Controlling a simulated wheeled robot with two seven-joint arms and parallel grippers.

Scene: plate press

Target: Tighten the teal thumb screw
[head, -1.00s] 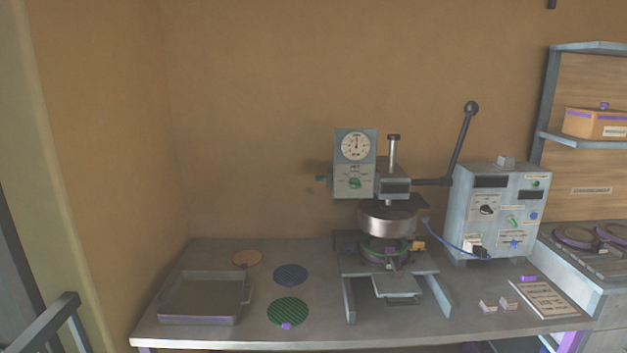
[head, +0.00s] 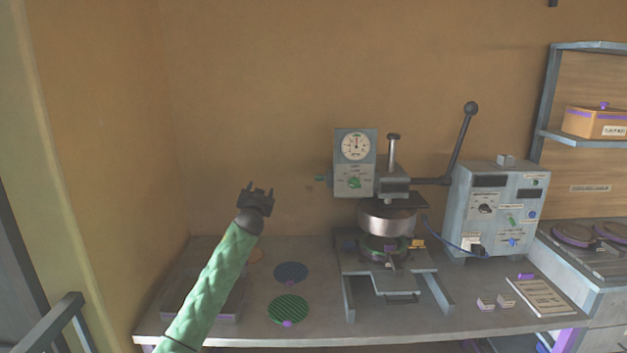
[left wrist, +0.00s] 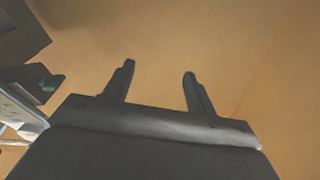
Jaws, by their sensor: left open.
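The small teal thumb screw (head: 320,179) sticks out from the left side of the gauge box (head: 355,163) on the press. In the left wrist view a teal knob (left wrist: 52,83), which looks like this screw, shows at the left edge. My left gripper (head: 257,188) is raised above the left part of the bench, left of the screw and apart from it. It also shows in the left wrist view (left wrist: 159,70), where its fingers are spread with only wall between them. My right gripper is out of view.
The press plate (head: 388,220) and upright lever (head: 462,140) stand right of the gauge box, with a control box (head: 495,215) beyond. Round discs (head: 288,309) and a tray (head: 228,318), partly hidden by my arm, lie on the bench. Open air lies between gripper and screw.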

